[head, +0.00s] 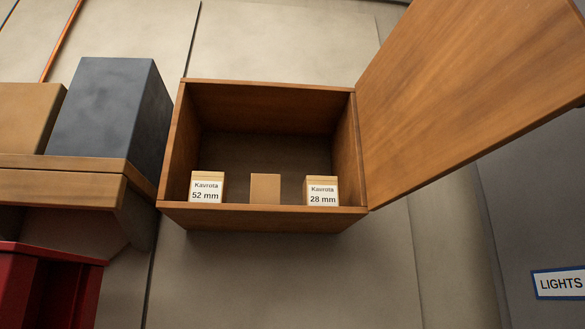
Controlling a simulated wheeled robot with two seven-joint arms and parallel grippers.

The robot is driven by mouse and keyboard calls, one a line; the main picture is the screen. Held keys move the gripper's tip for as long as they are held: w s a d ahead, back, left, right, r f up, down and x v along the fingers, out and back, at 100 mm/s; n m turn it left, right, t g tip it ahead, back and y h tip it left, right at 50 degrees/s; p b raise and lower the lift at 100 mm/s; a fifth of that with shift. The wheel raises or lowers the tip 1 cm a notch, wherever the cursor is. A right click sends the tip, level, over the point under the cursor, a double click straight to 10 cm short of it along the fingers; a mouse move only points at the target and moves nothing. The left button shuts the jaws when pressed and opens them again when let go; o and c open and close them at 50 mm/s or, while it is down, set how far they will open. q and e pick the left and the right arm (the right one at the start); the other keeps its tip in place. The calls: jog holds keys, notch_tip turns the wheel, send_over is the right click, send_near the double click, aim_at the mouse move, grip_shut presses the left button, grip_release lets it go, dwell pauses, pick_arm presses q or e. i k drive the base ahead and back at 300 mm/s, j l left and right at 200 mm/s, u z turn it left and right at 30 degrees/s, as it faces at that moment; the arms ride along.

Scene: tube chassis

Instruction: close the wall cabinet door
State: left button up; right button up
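The wooden wall cabinet (264,216) hangs on the wall in the middle of the head view, with its front open. Its door (470,90) is hinged at the cabinet's right side and swung wide open, reaching out to the upper right and past the picture's edge. Inside, on the cabinet floor, stand a box labelled "Kavrota 52 mm" (207,188) at the left, a plain brown box (265,189) in the middle, and a box labelled "Kavrota 28 mm" (321,192) at the right. Neither of my grippers shows in the head view.
Left of the cabinet, a wooden shelf (60,187) carries a dark grey-blue box (100,105) and a tan box (25,117). A red object (45,285) is below it. A "LIGHTS" sign (560,283) is at the lower right. The space below the cabinet looks clear.

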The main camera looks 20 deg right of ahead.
aim_at(455, 83)
jog(key=z, duration=0.85)
jog(key=k+z, duration=0.35)
jog(key=k+l+z, duration=0.2)
jog(key=k+z, duration=0.2)
jog(key=k, duration=0.15)
